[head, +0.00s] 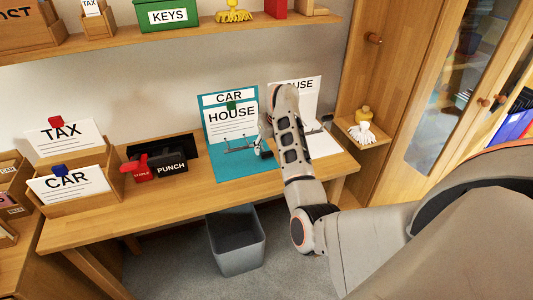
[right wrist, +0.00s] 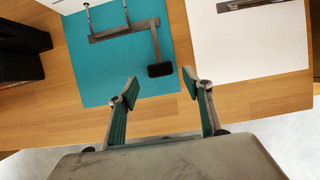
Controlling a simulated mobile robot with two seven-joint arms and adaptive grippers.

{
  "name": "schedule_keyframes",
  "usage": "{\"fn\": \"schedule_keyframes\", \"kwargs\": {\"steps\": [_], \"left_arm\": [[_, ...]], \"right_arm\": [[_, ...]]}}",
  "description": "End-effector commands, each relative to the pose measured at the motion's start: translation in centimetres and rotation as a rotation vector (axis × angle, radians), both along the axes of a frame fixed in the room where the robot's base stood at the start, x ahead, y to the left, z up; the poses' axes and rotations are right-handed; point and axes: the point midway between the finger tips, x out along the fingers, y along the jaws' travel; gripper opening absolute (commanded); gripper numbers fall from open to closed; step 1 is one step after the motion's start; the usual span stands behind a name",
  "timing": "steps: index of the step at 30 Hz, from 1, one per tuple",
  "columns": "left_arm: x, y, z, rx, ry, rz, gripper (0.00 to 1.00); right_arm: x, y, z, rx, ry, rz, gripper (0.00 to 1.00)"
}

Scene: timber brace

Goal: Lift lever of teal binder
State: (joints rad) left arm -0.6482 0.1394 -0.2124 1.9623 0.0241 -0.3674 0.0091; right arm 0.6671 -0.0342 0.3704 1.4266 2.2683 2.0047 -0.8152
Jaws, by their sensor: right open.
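The teal binder (head: 235,166) lies open on the desk, its back cover standing against the wall with CAR and HOUSE sheets. Its inside also shows in the right wrist view (right wrist: 90,65). Its metal ring mechanism (right wrist: 123,32) has a lever (right wrist: 157,45) ending in a black tip (right wrist: 160,70). My right gripper (right wrist: 160,88) is open and empty, its fingers on either side of and just short of the black tip in the picture. My left gripper is not in view.
A white binder (head: 321,143) lies open to the right. A black punch (head: 171,163), a red stapler (head: 140,170) and wooden trays with TAX and CAR cards (head: 80,200) stand to the left. A grey bin (head: 236,243) is below. A shelf (head: 190,34) runs above.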

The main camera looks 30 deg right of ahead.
Motion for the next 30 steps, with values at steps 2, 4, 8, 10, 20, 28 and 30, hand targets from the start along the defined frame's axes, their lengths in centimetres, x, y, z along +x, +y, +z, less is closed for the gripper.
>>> {"fn": "schedule_keyframes", "kwargs": {"steps": [2,4,8,10,20,28,30], "left_arm": [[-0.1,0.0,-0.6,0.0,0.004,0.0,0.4],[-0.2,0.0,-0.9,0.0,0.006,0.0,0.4],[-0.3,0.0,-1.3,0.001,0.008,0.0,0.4],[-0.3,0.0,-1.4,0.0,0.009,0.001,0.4],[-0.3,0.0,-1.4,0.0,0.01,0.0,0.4],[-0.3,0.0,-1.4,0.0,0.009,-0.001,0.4],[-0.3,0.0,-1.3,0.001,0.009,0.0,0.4]], "right_arm": [[0.4,-0.1,-1.5,-0.001,0.002,0.001,0.5],[0.8,-0.2,-2.3,0.0,0.002,0.0,0.5],[1.3,-0.4,-3.4,-0.002,0.001,-0.001,0.5],[1.4,-0.4,-3.7,-0.002,0.0,-0.001,0.5],[1.6,-0.4,-3.8,-0.002,-0.002,-0.001,0.45],[1.5,-0.4,-3.8,-0.003,0.0,-0.001,0.0],[1.5,-0.4,-3.8,-0.002,0.003,-0.001,0.0]]}}
